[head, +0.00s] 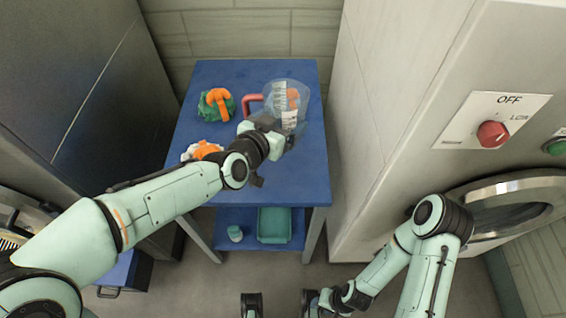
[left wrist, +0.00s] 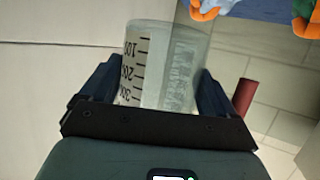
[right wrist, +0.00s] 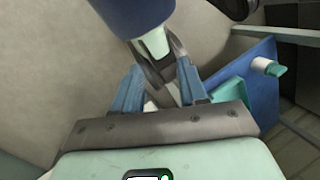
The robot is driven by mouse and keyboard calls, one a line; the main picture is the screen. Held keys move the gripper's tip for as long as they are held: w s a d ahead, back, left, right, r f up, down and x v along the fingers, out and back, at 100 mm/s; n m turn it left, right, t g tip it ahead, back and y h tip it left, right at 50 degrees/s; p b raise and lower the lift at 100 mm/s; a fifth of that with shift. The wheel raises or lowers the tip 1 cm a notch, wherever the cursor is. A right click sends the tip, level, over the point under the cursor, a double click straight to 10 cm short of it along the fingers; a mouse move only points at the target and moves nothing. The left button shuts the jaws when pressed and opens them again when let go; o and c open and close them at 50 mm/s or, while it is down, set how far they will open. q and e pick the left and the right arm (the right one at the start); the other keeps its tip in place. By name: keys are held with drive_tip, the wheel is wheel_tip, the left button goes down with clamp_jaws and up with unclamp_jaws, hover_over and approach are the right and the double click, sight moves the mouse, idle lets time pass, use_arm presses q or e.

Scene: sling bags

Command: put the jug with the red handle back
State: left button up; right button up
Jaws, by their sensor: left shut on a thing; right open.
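The clear jug (head: 291,92) with the red handle (head: 252,103) is at the right side of the blue table. My left gripper (head: 278,128) is shut on its body. In the left wrist view the jug (left wrist: 160,60) sits between the fingers with its scale marks showing, and the red handle (left wrist: 243,97) sticks out beside the right finger. I cannot tell whether the jug touches the tabletop. My right gripper (head: 312,302) is low at the bottom of the head view. It is open and empty in the right wrist view (right wrist: 158,92).
Something orange shows through the jug. The lower shelf holds a teal tray (head: 274,225) and a small bottle (head: 235,232). A machine with a red knob (head: 492,134) stands right.

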use_arm(q)
wheel_tip(320, 180, down, 14)
drive_tip(key=b, duration=0.5)
drive_tip(key=shift+w+r+b, duration=0.1)
drive_tip(key=shift+r+b, duration=0.05)
drive_tip(key=shift+b, duration=0.15)
drive_tip(key=shift+f, duration=0.35)
use_arm(e)
drive_tip(key=w+d+f+t+h, duration=0.1)
drive_tip(key=w+d+f+t, duration=0.1)
drive_tip(key=w+f, duration=0.5)
drive_tip(key=shift+w+d+f+m+t, duration=0.35)
drive_tip(key=shift+w+d, duration=0.25)
drive_tip(key=shift+d, duration=0.2)
use_arm(q)
drive_tip(key=shift+f, duration=0.1)
drive_tip(key=o, duration=1)
use_arm(e)
drive_tip(key=shift+w, duration=0.15)
